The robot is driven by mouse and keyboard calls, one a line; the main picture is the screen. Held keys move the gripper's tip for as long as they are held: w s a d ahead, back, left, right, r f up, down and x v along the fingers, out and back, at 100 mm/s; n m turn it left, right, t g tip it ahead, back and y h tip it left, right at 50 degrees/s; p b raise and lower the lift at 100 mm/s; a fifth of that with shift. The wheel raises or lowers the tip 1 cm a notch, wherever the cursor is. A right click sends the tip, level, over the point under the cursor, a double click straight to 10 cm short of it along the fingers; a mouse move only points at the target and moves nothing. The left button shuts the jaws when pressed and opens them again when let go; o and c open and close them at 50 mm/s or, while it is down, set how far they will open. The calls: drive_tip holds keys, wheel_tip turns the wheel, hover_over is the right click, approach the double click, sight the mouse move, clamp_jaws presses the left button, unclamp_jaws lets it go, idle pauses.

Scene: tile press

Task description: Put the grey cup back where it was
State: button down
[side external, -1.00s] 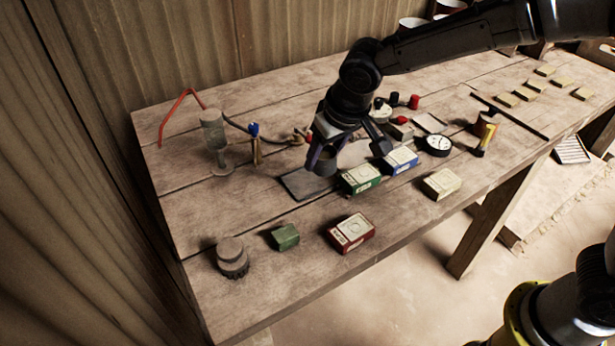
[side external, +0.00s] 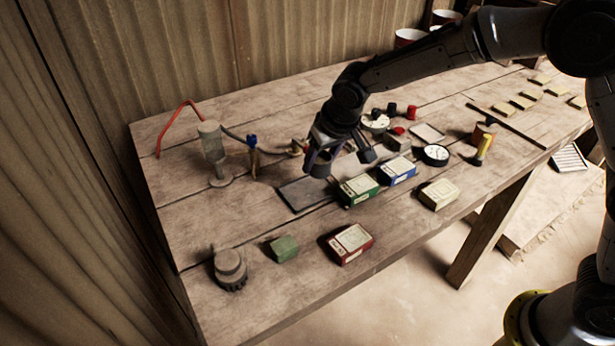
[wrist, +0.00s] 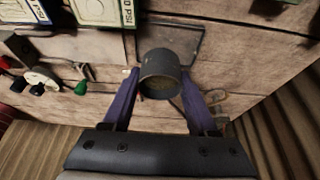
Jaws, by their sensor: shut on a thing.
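The grey cup (wrist: 160,75) is between the purple fingers of my gripper (wrist: 159,84) in the wrist view, with its open mouth facing the camera. In the side external view my gripper (side external: 338,160) holds the cup (side external: 319,167) over the back right part of a dark square plate (side external: 303,195). The plate also shows beyond the cup in the wrist view (wrist: 185,38). I cannot tell whether the cup's base touches anything.
A green box (side external: 358,190) and a blue box (side external: 397,172) stand right of the plate. A grey cylinder on a stand (side external: 212,145) is to the left. A red box (side external: 348,243), a green block (side external: 284,248) and a dark knobbed cylinder (side external: 230,268) are in front.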

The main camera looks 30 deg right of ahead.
sight(319, 176)
drive_tip(key=w+f, duration=0.1)
drive_tip(key=f, duration=0.1)
drive_tip(key=w+a+f, duration=0.1)
drive_tip(key=w+f, duration=0.1)
drive_tip(key=shift+w+f, duration=0.2)
drive_tip(key=shift+f, duration=1.4)
drive_tip(key=shift+f, duration=0.2)
drive_tip(key=shift+c, duration=0.9)
unclamp_jaws()
drive_tip(key=shift+r, duration=0.1)
drive_tip(key=v, duration=1.2)
drive_tip(key=shift+s+r, duration=0.1)
